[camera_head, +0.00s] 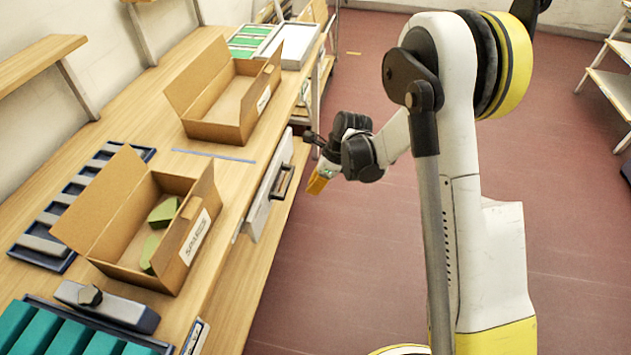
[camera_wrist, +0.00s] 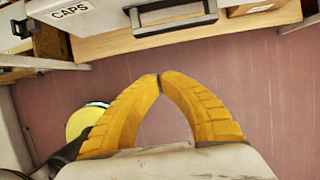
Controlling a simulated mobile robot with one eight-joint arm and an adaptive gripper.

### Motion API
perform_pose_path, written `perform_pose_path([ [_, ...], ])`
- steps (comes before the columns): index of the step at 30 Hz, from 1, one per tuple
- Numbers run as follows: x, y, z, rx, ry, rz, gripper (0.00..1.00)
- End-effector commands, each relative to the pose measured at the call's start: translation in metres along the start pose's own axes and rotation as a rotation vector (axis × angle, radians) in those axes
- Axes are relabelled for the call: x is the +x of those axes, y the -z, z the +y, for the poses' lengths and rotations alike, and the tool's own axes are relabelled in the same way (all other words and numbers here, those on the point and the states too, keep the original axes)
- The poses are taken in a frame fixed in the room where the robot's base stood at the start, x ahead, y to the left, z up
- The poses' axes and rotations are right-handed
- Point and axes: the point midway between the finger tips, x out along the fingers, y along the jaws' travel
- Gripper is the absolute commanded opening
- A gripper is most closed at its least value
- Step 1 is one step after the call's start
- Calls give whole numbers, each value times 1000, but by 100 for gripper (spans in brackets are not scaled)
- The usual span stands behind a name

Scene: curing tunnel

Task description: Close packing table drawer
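The packing table (camera_head: 215,190) runs along the left of the head view. Its drawer has a light grey front (camera_head: 262,205) with a dark bar handle (camera_head: 284,182), below the tabletop's right edge. How far the drawer stands out is hard to tell. The handle (camera_wrist: 172,24) also shows at the top of the wrist view, beyond my fingertips. My gripper (camera_head: 317,184) is off the table's side, a little right of the handle and apart from it. In the wrist view its yellow fingers (camera_wrist: 160,76) meet at the tips, with nothing between them.
Two open cardboard boxes (camera_head: 232,128) (camera_head: 108,205) stand on the tabletop; the nearer holds green pieces. Blue trays (camera_head: 68,262) lie beside them. A wooden lower board (camera_wrist: 110,45) runs below the drawer. A bin labelled CAPS (camera_wrist: 70,10) is at upper left. Red floor (camera_head: 390,260) is clear.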

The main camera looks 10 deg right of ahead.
Motion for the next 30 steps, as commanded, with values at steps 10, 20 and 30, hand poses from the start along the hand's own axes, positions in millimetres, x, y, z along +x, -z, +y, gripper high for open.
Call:
perform_pose_path([
  [10,56,-20,0,-3,0,0,0],
  [20,60,-38,0,0,0,0,0],
  [30,61,-42,0,0,0,0,0],
])
